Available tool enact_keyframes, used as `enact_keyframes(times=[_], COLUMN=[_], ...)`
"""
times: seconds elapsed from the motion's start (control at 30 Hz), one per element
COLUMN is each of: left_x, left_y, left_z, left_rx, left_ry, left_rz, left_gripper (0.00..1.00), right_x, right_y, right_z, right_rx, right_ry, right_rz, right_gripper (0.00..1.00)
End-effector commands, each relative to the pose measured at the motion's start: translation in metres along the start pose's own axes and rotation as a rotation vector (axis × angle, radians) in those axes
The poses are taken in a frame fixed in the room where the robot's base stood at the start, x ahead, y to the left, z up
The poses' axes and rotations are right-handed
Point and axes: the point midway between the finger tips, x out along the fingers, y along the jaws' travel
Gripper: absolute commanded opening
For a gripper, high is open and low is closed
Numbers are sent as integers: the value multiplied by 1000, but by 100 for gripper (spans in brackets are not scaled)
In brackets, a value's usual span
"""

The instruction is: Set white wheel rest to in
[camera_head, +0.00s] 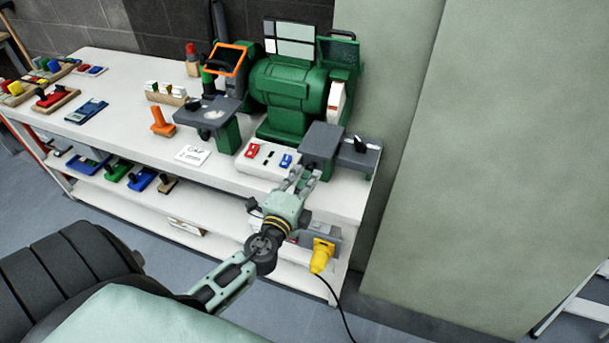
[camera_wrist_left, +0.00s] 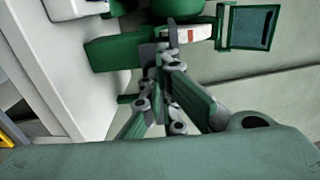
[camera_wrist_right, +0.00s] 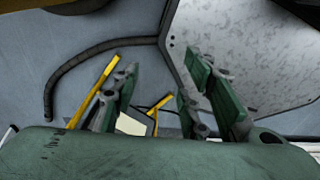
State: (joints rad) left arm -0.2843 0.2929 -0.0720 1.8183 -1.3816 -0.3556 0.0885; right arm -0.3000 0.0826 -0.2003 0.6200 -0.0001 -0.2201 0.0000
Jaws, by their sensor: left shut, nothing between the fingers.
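The green bench grinder (camera_head: 288,88) stands at the right end of the white bench. Its white wheel (camera_head: 337,97) is on the right side and also shows in the left wrist view (camera_wrist_left: 190,34). The grey white wheel rest (camera_head: 322,140) sits in front of that wheel. A grey plate with a black knob or lever (camera_head: 360,146) is just right of it. My left gripper (camera_head: 303,180) is shut and empty, just in front of and below the rest; contact is unclear. In its wrist view, the fingertips (camera_wrist_left: 164,60) partly cover a grey part. My right gripper (camera_wrist_right: 158,80) is open and empty.
A white switch box with red and blue switches (camera_head: 268,158) lies left of my left gripper. The other grey rest (camera_head: 214,112) is further left. A yellow plug (camera_head: 321,256) with a black cable hangs below the bench. A pale green wall panel (camera_head: 480,150) stands on the right.

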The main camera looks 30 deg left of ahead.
Motion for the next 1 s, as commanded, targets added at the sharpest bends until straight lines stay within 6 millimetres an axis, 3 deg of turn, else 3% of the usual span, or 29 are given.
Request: enact_keyframes(times=[0.17, 0.4, 0.7, 0.87, 1.0], left_x=[3, 28, 29, 19, -5], left_y=[0, -1, -4, -3, -1], left_z=[0, 1, 1, 1, 1], left_rx=[0, -2, 0, -1, -1], left_ry=[0, -1, -1, -1, -1], left_rz=[-1, -2, -5, -4, 1], left_gripper=[0, 0, 0, 0, 0], right_x=[1, 4, 4, 4, 4], right_y=[0, 0, -3, -3, -2], right_z=[0, 0, -1, 0, 0], right_rx=[0, 1, 2, 2, 2], right_ry=[0, 0, 1, 1, 1], right_rz=[0, 0, -4, -3, -3], right_gripper=[40, 40, 40, 40, 40])
